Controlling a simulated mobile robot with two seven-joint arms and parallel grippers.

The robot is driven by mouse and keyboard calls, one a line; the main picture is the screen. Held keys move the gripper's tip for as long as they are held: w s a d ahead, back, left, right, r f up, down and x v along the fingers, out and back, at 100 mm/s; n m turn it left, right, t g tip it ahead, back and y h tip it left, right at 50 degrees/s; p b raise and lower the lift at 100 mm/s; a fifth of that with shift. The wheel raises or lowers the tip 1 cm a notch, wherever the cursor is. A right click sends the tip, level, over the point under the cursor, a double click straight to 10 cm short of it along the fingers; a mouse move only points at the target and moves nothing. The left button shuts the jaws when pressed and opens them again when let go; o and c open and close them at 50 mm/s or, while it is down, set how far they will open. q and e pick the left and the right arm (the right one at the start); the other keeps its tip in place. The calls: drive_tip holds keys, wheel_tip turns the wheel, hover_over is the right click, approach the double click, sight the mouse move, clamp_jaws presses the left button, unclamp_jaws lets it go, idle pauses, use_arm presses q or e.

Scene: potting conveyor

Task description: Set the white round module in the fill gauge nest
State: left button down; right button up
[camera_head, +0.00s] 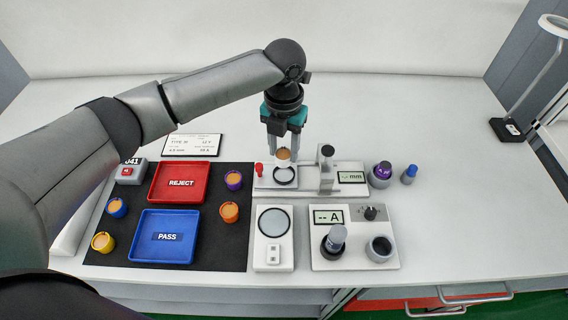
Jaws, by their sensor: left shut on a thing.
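The white round module (284,163), with an orange-brown top, is between the fingers of my left gripper (284,153). The gripper points down and is shut on it. The fill gauge (325,189) is a pale block with a post and a display reading "-.- mm". Its round nest (285,180) has a dark rim and shows just below the module. I cannot tell whether the module touches the nest or hangs slightly above it. My right gripper is not in view.
A red lever (259,170) stands left of the nest, the gauge post (327,170) right. A red REJECT tray (180,197) and blue PASS tray (166,251) lie on a dark mat with several coloured modules. A meter (372,264) sits in front.

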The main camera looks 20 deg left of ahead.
sight(284, 163)
use_arm(q)
drive_tip(key=shift+f, duration=0.6)
drive_tip(key=shift+f+b, duration=0.35)
drive_tip(key=shift+f, duration=1.65)
drive_tip(key=shift+f, duration=0.15)
drive_tip(key=shift+c, duration=1.8)
unclamp_jaws()
wheel_tip(284, 163, up, 12)
drive_tip(key=shift+r+p, duration=0.2)
drive_tip(key=shift+p, duration=0.7)
